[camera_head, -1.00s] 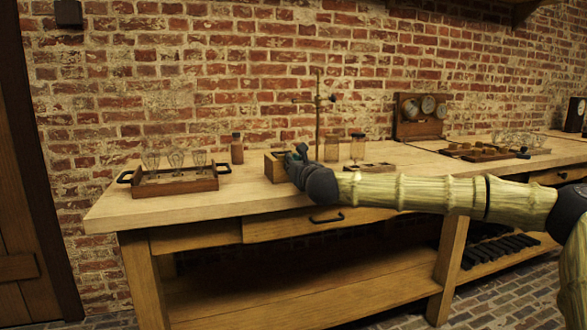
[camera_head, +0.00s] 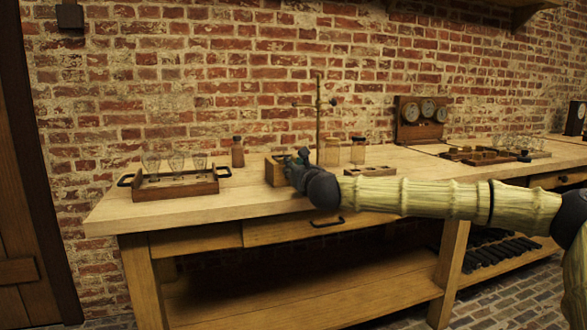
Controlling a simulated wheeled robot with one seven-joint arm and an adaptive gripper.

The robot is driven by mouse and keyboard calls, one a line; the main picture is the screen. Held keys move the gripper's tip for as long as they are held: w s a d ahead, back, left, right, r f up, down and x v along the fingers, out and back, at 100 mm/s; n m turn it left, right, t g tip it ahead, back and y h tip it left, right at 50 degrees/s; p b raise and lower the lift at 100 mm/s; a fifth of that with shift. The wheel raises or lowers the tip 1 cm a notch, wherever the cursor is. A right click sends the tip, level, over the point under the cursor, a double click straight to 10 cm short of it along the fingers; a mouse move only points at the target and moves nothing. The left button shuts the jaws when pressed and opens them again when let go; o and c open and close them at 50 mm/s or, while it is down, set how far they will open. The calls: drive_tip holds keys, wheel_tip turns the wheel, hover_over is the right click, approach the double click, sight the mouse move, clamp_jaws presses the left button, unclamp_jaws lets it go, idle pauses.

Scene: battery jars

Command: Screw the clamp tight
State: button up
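A thin brass stand (camera_head: 318,120) rises from the back of the workbench, with a small clamp (camera_head: 332,101) on its crossbar. The clamp's screw is too small to make out. My gripper (camera_head: 300,158) is low over the bench, in front of the stand and at the right side of a small wooden box (camera_head: 275,170). It is well below the clamp and apart from it in the picture. Its dark fingers are small and partly hidden by my wrist, so I cannot tell whether they are open or hold anything. The stand's foot is hidden behind my gripper.
A wooden tray (camera_head: 175,188) with glass vessels stands at the left. A brown bottle (camera_head: 237,152) and two jars (camera_head: 331,152) (camera_head: 358,150) stand along the back. A gauge panel (camera_head: 421,118) is further right. The bench top (camera_head: 240,196) is clear at the front left.

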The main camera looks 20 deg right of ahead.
drive_tip(key=s, duration=1.1)
drive_tip(key=shift+s+d, duration=0.2)
